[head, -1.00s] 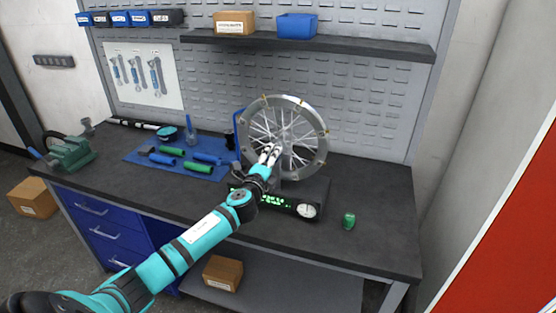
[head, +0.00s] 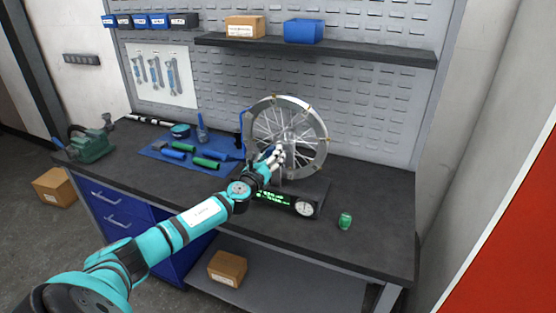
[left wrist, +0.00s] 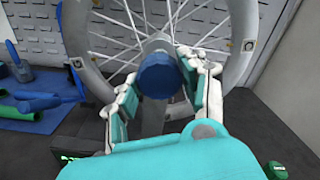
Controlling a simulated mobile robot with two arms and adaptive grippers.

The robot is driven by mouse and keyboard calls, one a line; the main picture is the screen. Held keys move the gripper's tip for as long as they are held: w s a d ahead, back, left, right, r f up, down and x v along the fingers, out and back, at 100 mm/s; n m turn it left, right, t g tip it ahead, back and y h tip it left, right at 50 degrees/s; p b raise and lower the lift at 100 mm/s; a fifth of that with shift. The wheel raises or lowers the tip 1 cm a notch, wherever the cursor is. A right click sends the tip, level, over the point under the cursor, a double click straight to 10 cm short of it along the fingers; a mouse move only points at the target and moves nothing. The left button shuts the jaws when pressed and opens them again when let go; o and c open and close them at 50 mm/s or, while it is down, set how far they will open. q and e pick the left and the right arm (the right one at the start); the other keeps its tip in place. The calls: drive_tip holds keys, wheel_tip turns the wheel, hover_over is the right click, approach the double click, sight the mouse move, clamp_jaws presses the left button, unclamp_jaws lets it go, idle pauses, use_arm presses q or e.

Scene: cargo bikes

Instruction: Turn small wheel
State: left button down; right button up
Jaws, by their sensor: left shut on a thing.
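A silver spoked wheel (head: 321,150) stands upright in a dark stand on the workbench. In the left wrist view its rim (left wrist: 240,45) and spokes fill the top. A blue round knob (left wrist: 160,75) sits at its hub. My left gripper (head: 277,155) is at the hub on the near side. In the left wrist view the left gripper (left wrist: 155,90) has its white-tipped fingers on both sides of the knob and is shut on it. The fingers hide the hub in the head view. My right gripper is not in view.
The stand base has a green display (head: 272,197) and a round dial (head: 304,209). A small green object (head: 345,221) lies to its right. A blue mat (head: 150,152) with tools lies left. A green vise (head: 92,146) stands at the far left.

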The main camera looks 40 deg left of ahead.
use_arm(q)
drive_tip(key=m+p, duration=0.1)
drive_tip(key=m, duration=0.3)
drive_tip(key=shift+m, duration=0.3)
drive_tip(key=shift+f+m+p, duration=0.1)
drive_tip(key=shift+m+p, duration=1.1)
drive_tip(key=shift+m, duration=2.1)
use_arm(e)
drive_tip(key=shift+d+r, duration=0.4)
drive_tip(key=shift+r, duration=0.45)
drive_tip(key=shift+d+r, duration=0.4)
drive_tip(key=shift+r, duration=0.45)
